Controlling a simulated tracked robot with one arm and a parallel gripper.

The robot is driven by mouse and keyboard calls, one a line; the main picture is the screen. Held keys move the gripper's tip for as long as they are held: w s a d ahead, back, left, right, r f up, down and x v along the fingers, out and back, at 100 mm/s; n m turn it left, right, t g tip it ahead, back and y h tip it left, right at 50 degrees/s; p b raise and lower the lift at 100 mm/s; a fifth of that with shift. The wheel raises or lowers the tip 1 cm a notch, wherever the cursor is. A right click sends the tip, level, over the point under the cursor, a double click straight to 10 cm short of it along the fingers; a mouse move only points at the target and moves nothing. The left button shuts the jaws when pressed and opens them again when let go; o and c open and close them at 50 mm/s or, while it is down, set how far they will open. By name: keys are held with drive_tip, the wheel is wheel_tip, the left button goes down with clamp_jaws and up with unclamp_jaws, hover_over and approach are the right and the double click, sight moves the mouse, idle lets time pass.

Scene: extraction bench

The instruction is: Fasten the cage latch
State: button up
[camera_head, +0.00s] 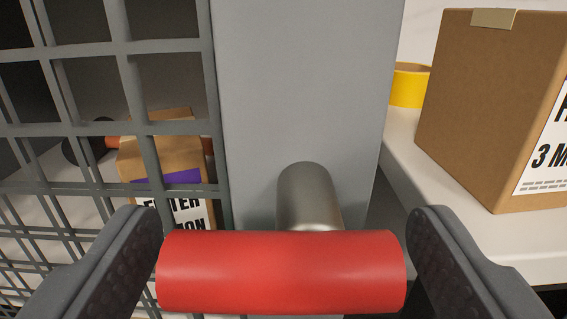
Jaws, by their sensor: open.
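The cage latch has a red cylindrical handle (280,272) lying horizontally, low in the middle of the view. It sits on a grey metal stem (309,196) that comes out of a broad grey upright post (300,90). The grey mesh cage front (130,132) adjoins the post on the left. My gripper (282,255) is open, with one dark finger at each end of the red handle. The handle lies between the fingers, with a small gap showing at the right end; at the left end I cannot tell whether they touch.
Behind the mesh, a labelled cardboard box (165,158) stands inside the cage. On the right, a white shelf (405,170) bears a large cardboard box (490,110) and a yellow roll (408,88). The shelf edge lies close to the post's right side.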

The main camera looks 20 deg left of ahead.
drive_tip(key=shift+x, duration=1)
drive_tip(key=c, duration=1)
drive_tip(key=shift+o, duration=0.2)
drive_tip(key=shift+d, duration=0.3)
drive_tip(key=shift+r, duration=0.1)
drive_tip(key=shift+a, duration=0.1)
